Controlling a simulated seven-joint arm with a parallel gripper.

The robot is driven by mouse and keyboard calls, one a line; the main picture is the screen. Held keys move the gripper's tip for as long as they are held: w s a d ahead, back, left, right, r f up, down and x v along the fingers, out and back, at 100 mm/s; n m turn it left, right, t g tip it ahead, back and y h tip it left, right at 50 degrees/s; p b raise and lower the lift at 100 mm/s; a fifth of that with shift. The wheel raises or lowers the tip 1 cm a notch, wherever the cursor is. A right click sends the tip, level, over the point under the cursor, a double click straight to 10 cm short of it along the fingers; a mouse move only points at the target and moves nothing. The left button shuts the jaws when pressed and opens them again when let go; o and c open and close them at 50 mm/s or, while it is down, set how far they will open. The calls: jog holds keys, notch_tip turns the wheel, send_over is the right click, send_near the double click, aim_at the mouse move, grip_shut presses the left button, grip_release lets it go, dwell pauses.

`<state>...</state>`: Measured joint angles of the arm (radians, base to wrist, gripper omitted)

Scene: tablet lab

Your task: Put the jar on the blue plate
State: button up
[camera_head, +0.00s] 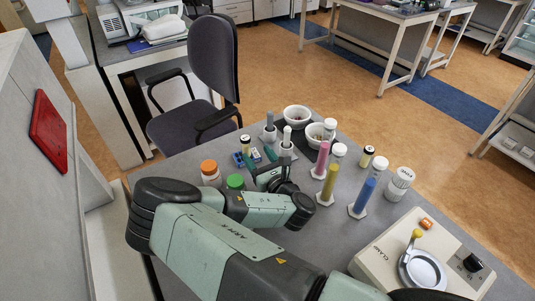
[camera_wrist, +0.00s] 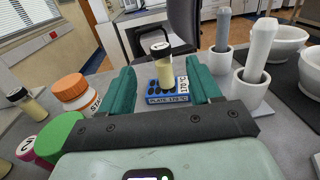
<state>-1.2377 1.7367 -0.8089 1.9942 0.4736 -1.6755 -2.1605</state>
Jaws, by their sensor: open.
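A small jar (camera_wrist: 162,71) with a black lid and pale yellow contents stands upright at the blue plate (camera_wrist: 168,99) in the wrist view. Its base appears to rest on the plate, whose front reads "PLATE 170 °C". In the head view the jar (camera_head: 245,144) and the blue plate (camera_head: 239,159) are at the left back of the table. My gripper (camera_wrist: 160,68) is open and empty. Its two green fingers lie either side of the jar in the wrist view, apart from it. In the head view my gripper (camera_head: 262,155) is just right of the plate.
Orange-capped (camera_head: 210,172) and green-capped (camera_head: 235,181) bottles stand left of my gripper. Mortars with pestles (camera_wrist: 258,58) and white bowls (camera_head: 297,117) are to the right.

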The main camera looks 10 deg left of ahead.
jog(key=shift+s+d, duration=0.1)
jog(key=shift+s, duration=0.05)
jog(key=w+d+r+m+g+h, duration=0.1)
jog(key=w+d+r+m+h, duration=0.4)
jog(key=m, duration=0.7)
jog(key=w+d+r+m+h, duration=0.3)
jog(key=d+r+m+h, duration=0.4)
jog(key=m, duration=0.4)
jog(key=s+d+r+m+g+y, duration=0.1)
jog(key=s+d+r+m+g, duration=0.45)
jog(key=r+m, duration=0.6)
jog(key=s+d+r+m, duration=0.2)
jog(key=s+r+m, duration=0.1)
jog(key=s, duration=0.6)
jog(key=s+d+r+m+g, duration=0.1)
jog(key=s+d+r+m, duration=0.2)
jog(key=s+r, duration=0.3)
jog(key=s+d+r+m, duration=0.3)
jog(key=s+r, duration=0.1)
jog(key=s, duration=0.9)
jog(key=shift+s+r+g+h, duration=0.3)
jog(key=shift+s+r+g, duration=0.05)
jog(key=shift+s+r, duration=0.05)
